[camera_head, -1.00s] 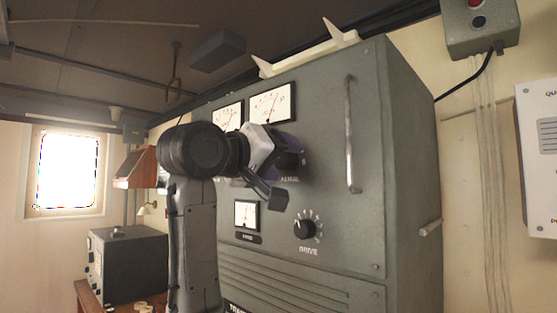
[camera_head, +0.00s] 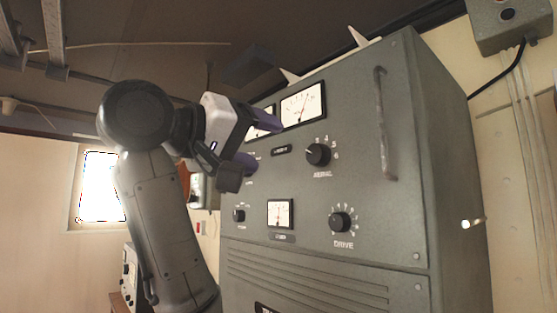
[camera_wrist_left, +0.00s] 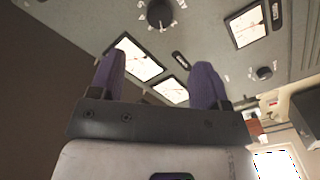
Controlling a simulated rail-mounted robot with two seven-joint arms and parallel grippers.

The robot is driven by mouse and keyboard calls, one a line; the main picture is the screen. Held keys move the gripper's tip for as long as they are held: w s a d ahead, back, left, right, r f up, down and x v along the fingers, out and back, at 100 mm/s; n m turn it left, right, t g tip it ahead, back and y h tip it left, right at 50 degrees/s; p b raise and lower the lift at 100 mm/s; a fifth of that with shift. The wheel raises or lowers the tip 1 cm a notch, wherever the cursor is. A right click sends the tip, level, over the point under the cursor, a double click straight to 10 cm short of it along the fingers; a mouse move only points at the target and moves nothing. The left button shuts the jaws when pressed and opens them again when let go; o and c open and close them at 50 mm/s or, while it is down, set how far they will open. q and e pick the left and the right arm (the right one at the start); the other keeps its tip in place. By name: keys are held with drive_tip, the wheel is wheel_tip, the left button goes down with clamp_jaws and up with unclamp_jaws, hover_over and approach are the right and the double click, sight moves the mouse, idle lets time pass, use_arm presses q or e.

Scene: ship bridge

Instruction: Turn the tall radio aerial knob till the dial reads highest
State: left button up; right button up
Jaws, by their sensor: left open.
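The tall grey radio cabinet (camera_head: 350,220) fills the middle and right of the head view. Its black AERIAL knob (camera_head: 318,155) is in plain view, with a white pointer mark toward the upper left and a numbered scale around it. It also shows at the top of the left wrist view (camera_wrist_left: 160,13). Above it is a white dial (camera_head: 303,107); its needle is too small to read surely. A second dial (camera_head: 262,122) is partly hidden by my left gripper (camera_head: 262,140). That gripper is open and empty, left of the AERIAL knob and apart from it. My right gripper is not in view.
Below are the DRIVE knob (camera_head: 341,221), a lower meter (camera_head: 280,213) and a small knob (camera_head: 239,215). A long vertical handle (camera_head: 384,125) stands out from the panel right of the AERIAL knob. A grey box (camera_head: 508,22) hangs on the wall at upper right.

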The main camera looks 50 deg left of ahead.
use_arm(q)
drive_tip(key=shift+s, duration=0.85)
